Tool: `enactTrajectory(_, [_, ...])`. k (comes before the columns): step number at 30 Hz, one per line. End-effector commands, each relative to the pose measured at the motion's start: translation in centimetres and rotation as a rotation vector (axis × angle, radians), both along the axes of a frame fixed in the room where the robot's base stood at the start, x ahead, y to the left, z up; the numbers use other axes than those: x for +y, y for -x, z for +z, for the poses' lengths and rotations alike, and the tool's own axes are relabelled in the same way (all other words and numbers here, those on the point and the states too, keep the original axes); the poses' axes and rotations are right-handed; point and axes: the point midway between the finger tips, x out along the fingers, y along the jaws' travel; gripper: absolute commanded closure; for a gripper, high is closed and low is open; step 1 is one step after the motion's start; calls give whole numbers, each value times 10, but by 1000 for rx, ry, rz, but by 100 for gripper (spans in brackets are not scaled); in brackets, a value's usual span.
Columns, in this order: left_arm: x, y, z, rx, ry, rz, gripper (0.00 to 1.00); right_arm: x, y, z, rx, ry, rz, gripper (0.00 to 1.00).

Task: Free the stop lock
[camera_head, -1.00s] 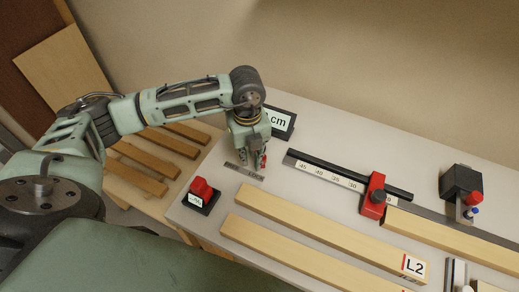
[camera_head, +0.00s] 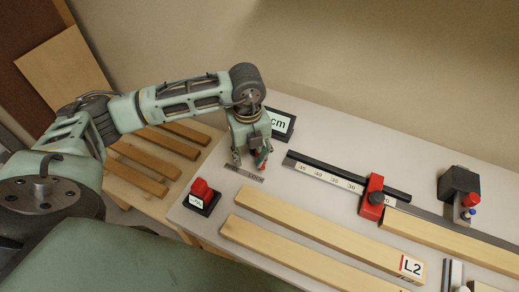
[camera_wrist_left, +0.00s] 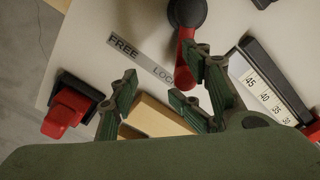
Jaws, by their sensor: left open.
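The stop lock is a red lever (camera_wrist_left: 186,48) on a round dark pivot (camera_wrist_left: 187,12), seen in the left wrist view. Its end lies by the LOCK side of a grey FREE/LOCK plate (camera_wrist_left: 140,58); the plate also shows in the head view (camera_head: 243,173). My left gripper (camera_head: 250,161) is open, low over the bench at the lever. In the left wrist view its fingers (camera_wrist_left: 158,84) are apart, one close beside the lever's end. I cannot tell whether they touch. In the head view the gripper hides most of the lever. My right gripper is not in view.
A red switch on a black base (camera_head: 201,197) stands at the bench's left edge. A scaled rail (camera_head: 330,175) with a red stop block (camera_head: 373,197) lies to the right. A wooden bar (camera_head: 320,232) lies in front, and a cm display (camera_head: 280,124) stands behind.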

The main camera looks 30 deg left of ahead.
Motion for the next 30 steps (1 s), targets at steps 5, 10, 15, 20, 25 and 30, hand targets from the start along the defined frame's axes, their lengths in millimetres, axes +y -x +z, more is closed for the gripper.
enactTrajectory(5, [0, 0, 23, 0, 0, 0, 56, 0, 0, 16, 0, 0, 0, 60])
enactTrajectory(10, [0, 0, 40, -1, -1, 0, 56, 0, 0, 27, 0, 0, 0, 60])
enactTrajectory(15, [1, 0, 56, 1, -2, 0, 56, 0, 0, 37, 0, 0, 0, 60])
enactTrajectory(20, [0, 0, 71, 1, -1, 0, 56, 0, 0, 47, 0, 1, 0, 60])
enactTrajectory(25, [0, 1, 74, 2, -1, 0, 56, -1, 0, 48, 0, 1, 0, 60])
enactTrajectory(30, [0, 1, 73, 2, -1, 0, 56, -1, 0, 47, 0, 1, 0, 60])
